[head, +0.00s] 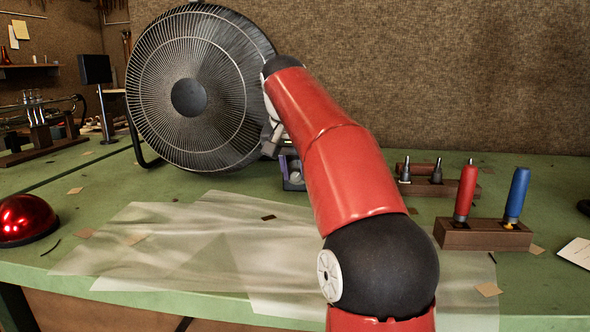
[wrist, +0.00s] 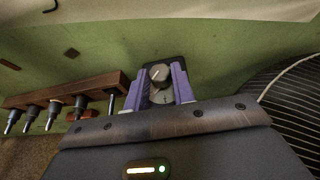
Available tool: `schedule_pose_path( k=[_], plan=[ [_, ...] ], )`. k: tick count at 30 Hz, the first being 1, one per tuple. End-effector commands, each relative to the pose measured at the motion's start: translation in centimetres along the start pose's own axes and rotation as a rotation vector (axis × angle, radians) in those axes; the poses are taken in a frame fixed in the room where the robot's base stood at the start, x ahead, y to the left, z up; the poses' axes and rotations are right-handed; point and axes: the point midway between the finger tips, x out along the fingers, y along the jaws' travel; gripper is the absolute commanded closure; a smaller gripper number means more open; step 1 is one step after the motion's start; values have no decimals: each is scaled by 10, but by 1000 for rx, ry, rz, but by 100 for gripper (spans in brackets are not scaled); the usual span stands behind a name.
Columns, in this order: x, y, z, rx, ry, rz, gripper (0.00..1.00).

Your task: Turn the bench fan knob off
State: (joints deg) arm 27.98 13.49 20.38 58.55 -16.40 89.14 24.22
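The bench fan (head: 190,97) stands at the back left of the green bench, its round grille facing the front. The small grey fan knob (wrist: 159,73) sits on a dark plate with a pale dial in the wrist view. My gripper (wrist: 160,82) has its two purple fingers apart, one on either side of the knob. I cannot see clear contact between them. In the head view my gripper (head: 291,168) is beside the fan's lower right edge, partly hidden by my red arm. The knob is not distinguishable there.
A red dome (head: 26,219) is at the bench's left front. Translucent sheets (head: 190,245) cover the front middle. A wooden holder (head: 484,236) with red- and blue-handled tools stands to the right, and a tool rack (head: 439,187) behind it.

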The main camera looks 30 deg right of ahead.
Motion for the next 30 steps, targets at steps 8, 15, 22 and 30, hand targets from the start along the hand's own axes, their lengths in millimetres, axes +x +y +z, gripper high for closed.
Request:
schedule_pose_path(
  k=[8, 15, 22, 30],
  plan=[
    [0, 0, 0, -1, 0, 3, 98],
    [0, -2, 0, -26, 2, 58, 98],
    [1, -7, 1, -87, 8, 201, 98],
    [2, -12, 2, -184, 18, 435, 98]
  ],
)
